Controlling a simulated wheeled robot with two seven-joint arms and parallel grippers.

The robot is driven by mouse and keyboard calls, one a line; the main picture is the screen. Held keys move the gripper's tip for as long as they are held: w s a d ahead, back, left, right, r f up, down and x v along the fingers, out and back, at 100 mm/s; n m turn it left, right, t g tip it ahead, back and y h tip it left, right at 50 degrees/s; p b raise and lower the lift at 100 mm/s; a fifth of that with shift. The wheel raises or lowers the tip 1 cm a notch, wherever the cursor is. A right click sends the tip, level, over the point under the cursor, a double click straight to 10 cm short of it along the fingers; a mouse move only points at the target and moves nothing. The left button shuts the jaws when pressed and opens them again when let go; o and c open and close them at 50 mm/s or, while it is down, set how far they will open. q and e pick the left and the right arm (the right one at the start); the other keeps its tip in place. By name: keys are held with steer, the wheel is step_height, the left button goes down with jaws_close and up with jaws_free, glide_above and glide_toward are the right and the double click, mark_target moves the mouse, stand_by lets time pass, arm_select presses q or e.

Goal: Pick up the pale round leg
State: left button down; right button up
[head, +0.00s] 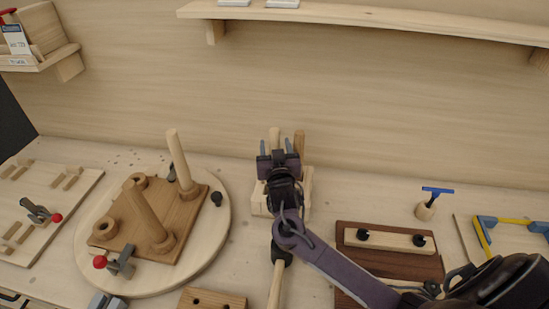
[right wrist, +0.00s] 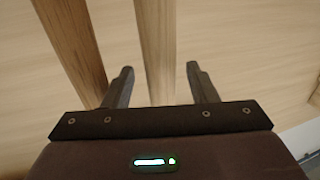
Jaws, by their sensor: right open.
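The pale round leg (head: 274,134) stands upright in a light wooden block (head: 304,187) at the back middle of the bench. In the right wrist view the pale leg (right wrist: 156,45) runs between my open fingers, with a gap on both sides. My right gripper (head: 276,147) is at the block and hides the lower part of the leg in the head view; its fingers also show in the right wrist view (right wrist: 160,69). A browner leg (head: 299,143) stands just to the right in the head view; in the wrist view it (right wrist: 75,45) is left of the fingers. My left gripper is not in view.
A round pale board (head: 217,240) at left holds a brown plate (head: 190,245) with two legs standing on it. A mallet (head: 276,280) lies in front of my gripper. A dark brown board (head: 392,262) is at right. A shelf (head: 370,18) hangs above.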

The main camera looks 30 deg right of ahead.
steer(key=p+x, duration=0.1)
steer(key=x, duration=0.2)
steer(key=shift+w+f, duration=0.2)
steer(key=shift+w, duration=0.05)
jaws_close()
